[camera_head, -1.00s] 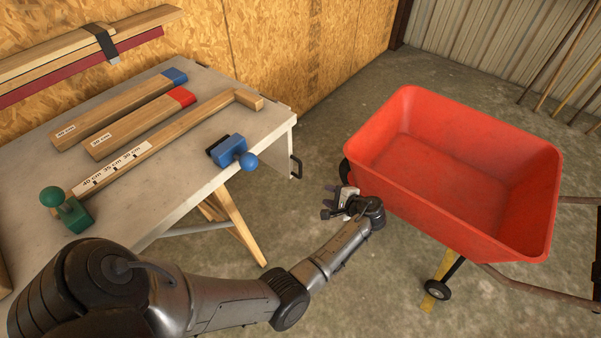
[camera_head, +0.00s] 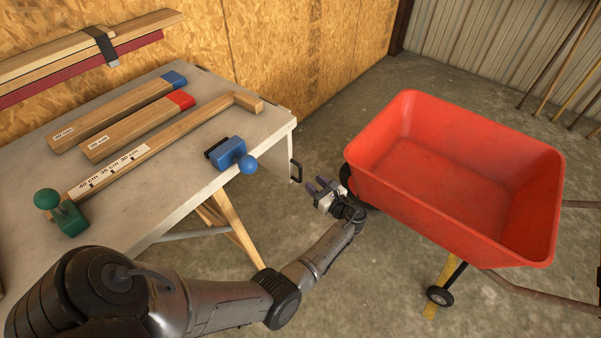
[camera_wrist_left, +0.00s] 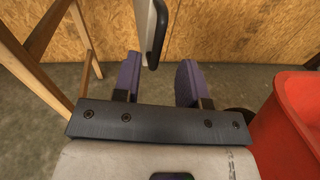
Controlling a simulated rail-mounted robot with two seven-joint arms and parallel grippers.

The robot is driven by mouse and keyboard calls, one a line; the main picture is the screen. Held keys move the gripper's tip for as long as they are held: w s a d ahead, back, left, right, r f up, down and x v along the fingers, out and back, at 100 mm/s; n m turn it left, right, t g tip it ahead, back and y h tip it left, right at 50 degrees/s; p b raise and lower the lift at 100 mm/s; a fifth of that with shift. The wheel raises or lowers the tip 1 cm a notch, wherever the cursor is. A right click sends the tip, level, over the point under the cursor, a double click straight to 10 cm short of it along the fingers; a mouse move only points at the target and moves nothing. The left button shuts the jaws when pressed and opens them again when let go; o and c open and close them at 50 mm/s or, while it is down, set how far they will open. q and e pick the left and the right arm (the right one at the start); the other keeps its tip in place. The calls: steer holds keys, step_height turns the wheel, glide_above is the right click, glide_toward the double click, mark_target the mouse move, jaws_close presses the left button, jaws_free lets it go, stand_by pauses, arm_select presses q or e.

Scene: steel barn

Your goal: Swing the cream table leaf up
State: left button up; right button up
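The cream table leaf (camera_head: 283,150) hangs down at the right end of the workbench, seen nearly edge-on. A black handle (camera_head: 297,172) is fixed to its outer face. My left gripper (camera_head: 317,187) is just right of and a little below the handle, apart from it. In the left wrist view, the gripper's two purple fingers (camera_wrist_left: 159,80) are spread with nothing between them. The black handle (camera_wrist_left: 157,34) stands ahead, roughly in line with the gap, beside the leaf's pale edge (camera_wrist_left: 145,25). My right gripper is not in view.
The workbench (camera_head: 150,190) carries wooden boards, a marked gauge stick (camera_head: 160,145), a blue-knobbed clamp (camera_head: 231,154) and a green-knobbed one (camera_head: 61,213). A red wheelbarrow (camera_head: 455,180) stands close right of my gripper. Wooden trestle legs (camera_head: 240,230) are below the bench.

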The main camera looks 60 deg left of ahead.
mark_target(301, 181)
arm_select(q)
steer(key=a, duration=0.2)
steer(key=a+b, duration=0.1)
steer(key=a, duration=0.2)
steer(key=s+a+b, duration=0.1)
steer(key=a, duration=0.1)
steer(key=shift+a, duration=0.4)
steer(key=shift+c, duration=0.3)
steer(key=c, duration=0.6)
jaws_close()
